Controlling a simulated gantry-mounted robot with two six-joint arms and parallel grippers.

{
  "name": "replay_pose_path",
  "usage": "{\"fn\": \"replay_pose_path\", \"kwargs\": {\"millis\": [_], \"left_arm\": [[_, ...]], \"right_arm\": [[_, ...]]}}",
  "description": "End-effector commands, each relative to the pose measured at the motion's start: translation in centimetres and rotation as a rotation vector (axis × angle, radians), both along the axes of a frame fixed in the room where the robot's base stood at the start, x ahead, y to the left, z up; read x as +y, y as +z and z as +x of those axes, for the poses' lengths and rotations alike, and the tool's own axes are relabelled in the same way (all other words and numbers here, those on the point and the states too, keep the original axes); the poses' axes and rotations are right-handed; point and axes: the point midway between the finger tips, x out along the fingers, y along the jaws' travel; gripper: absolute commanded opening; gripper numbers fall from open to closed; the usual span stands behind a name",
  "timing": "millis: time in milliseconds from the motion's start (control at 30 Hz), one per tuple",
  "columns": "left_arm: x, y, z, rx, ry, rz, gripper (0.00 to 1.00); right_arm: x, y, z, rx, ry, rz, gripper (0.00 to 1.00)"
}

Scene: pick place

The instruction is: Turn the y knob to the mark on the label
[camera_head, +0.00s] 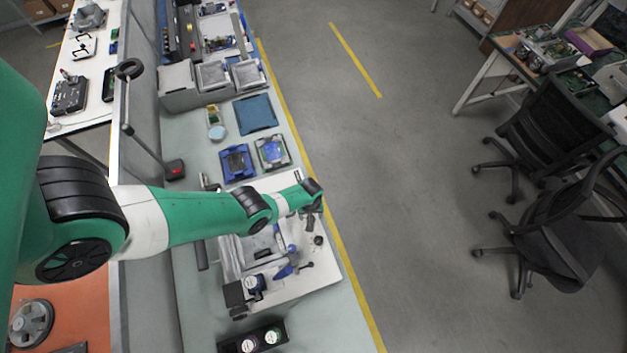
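A device on a white plate (318,288) lies on the bench below my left arm, with blue and black parts on it. A small dark round part (318,240) and a black part with a short stem (305,266) show near its right side. I cannot tell which part is the y knob, and no label or mark is readable. My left arm, green and white, crosses over the device's far part and hides some of it. My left gripper (309,222) seems to be the small dark shape below the arm's end, and its fingers cannot be made out. My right gripper is not in view.
A black box with round tops (253,342) stands at the bench's near end. Blue trays (236,163), a blue mat (255,114) and grey bins (213,76) lie farther along. A grey partition runs along the left. Open floor and black chairs (556,120) are at right.

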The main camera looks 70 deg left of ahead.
Motion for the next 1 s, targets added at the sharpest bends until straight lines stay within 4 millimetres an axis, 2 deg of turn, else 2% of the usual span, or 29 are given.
{"fn": "replay_pose_path", "kwargs": {"millis": [33, 133, 500, 567, 900, 1000], "left_arm": [[0.0, -1.6, 0.0, 0.0, 0.0, 0.0, 0.71], [0.0, -2.4, 0.0, 0.0, 0.0, 0.0, 0.71], [0.0, -2.6, 0.0, 0.0, 0.0, 0.0, 0.71], [0.0, -2.6, 0.0, 0.0, 0.0, 0.0, 0.62], [0.0, -2.6, 0.0, 0.0, 0.0, 0.0, 0.01], [0.0, -2.6, 0.0, 0.0, 0.0, 0.0, 0.0]], "right_arm": [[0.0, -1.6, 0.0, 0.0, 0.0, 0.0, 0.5], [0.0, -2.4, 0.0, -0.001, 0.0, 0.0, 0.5], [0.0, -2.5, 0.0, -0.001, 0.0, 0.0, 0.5], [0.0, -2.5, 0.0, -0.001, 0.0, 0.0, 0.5], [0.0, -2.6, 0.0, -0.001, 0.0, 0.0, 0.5], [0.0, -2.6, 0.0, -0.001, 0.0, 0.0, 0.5]]}}
